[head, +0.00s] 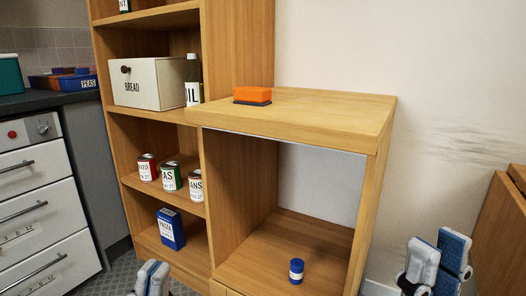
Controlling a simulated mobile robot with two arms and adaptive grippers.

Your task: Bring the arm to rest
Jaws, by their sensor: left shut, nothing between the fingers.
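My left gripper (151,279) shows at the bottom edge, left of centre, in front of the shelf unit. Its two white and blue fingers are close together with nothing between them. Most of it is cut off by the picture's edge. My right gripper (438,261) is at the lower right, in front of the pale wall. Its white and blue fingers point up and overlap in this view, so the gap between them cannot be judged. I see no object in it.
A wooden shelf unit (237,50) holds a bread box (149,83), several cans and a blue box (170,229). An orange sponge (252,95) lies on the lower cabinet's top (330,106). A blue jar (296,271) stands inside. Drawers (43,215) are left; a wooden panel (497,235) is right.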

